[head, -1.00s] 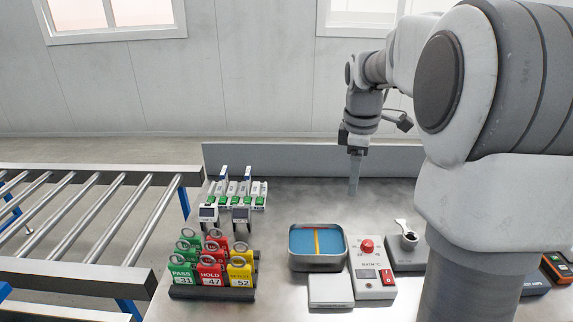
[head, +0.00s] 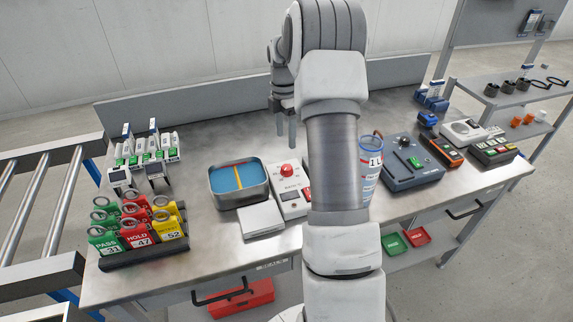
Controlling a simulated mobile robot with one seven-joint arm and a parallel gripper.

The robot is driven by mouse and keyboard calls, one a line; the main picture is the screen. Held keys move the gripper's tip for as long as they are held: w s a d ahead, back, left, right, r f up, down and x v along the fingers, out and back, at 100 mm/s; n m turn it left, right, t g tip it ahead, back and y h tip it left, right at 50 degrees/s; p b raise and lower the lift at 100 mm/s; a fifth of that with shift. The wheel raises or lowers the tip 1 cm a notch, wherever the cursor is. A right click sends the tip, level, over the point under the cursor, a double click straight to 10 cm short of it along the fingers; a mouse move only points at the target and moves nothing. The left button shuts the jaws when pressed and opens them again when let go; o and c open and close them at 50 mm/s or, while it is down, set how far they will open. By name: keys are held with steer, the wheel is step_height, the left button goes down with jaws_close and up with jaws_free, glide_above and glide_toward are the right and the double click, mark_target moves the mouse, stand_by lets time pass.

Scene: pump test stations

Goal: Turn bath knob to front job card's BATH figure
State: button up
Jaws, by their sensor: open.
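The bath controller (head: 291,202) is a pale box on the steel bench with a red knob (head: 287,170) near its top and a small display and red switch below. My arm hides part of its right side. The water bath (head: 239,202), a metal tray with blue liquid and an orange-yellow strip, stands just left of it. My gripper (head: 286,130) is open and empty, pointing down above the bench behind the controller, apart from the knob. No job card with a BATH figure can be made out; the knob's scale is too small to read.
A rack of green, red and yellow tags (head: 145,256) stands at the front left. A white flat box (head: 261,220) lies before the bath. A blue instrument (head: 411,166) and a labelled cylinder (head: 369,165) stand right of my arm. A roller conveyor (head: 40,230) adjoins the left.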

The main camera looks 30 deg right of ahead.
mark_target(287, 167)
steer(key=f, duration=1.1)
steer(key=shift+s+f+b, duration=0.1)
steer(key=shift+s+b, duration=0.2)
jaws_close()
